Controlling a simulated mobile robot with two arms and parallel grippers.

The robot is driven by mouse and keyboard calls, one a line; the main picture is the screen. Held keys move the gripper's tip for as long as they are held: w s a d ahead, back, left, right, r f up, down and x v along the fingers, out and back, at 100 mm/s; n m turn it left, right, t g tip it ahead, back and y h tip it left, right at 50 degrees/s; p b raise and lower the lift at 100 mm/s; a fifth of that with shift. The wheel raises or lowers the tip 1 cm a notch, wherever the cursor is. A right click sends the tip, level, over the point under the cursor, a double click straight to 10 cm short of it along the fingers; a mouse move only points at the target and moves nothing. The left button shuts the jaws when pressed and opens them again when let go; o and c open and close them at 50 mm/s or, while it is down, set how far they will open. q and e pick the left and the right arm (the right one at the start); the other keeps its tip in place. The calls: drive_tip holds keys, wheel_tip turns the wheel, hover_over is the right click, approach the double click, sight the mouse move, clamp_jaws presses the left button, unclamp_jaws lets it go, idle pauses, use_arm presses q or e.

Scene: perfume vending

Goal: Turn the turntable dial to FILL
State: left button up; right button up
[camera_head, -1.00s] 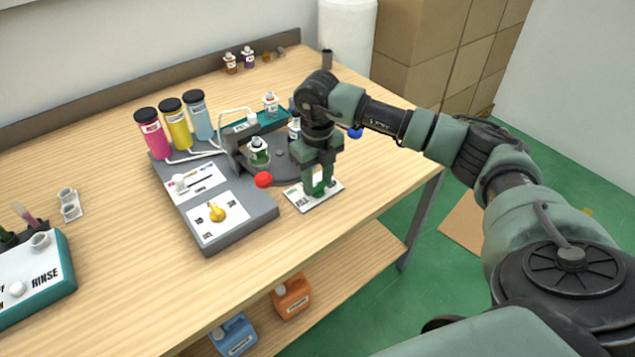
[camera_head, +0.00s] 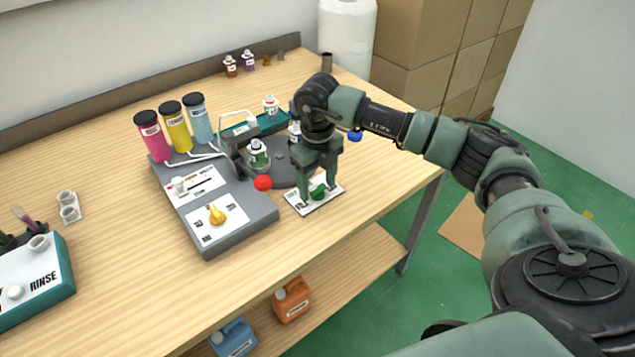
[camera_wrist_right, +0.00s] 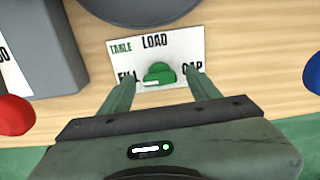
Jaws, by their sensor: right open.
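The turntable dial is a green knob (camera_wrist_right: 159,73) on a white card (camera_wrist_right: 183,45) marked TABLE, LOAD, FILL and CAP. FILL is at the card's left and CAP at its right in the right wrist view. A white mark on the knob lies at its lower left, on the FILL side. The dial also shows in the head view (camera_head: 318,193), at the table's front edge. My right gripper (camera_head: 317,182) is open above the dial, fingers spread on either side and apart from it. The round grey turntable (camera_head: 290,172) is behind the dial. My left gripper is out of view.
The grey filling machine (camera_head: 238,232) with a yellow dial (camera_head: 217,214) stands to the left. A red ball (camera_head: 263,183) and a blue ball (camera_head: 355,135) flank my right gripper. A RINSE box (camera_head: 45,275) is at far left.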

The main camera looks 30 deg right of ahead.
sight(318, 188)
drive_tip(key=shift+r, duration=0.1)
wheel_tip(318, 188, up, 8)
drive_tip(key=shift+f+b, duration=0.2)
drive_tip(key=shift+b, duration=0.35)
drive_tip(key=shift+f, duration=0.1)
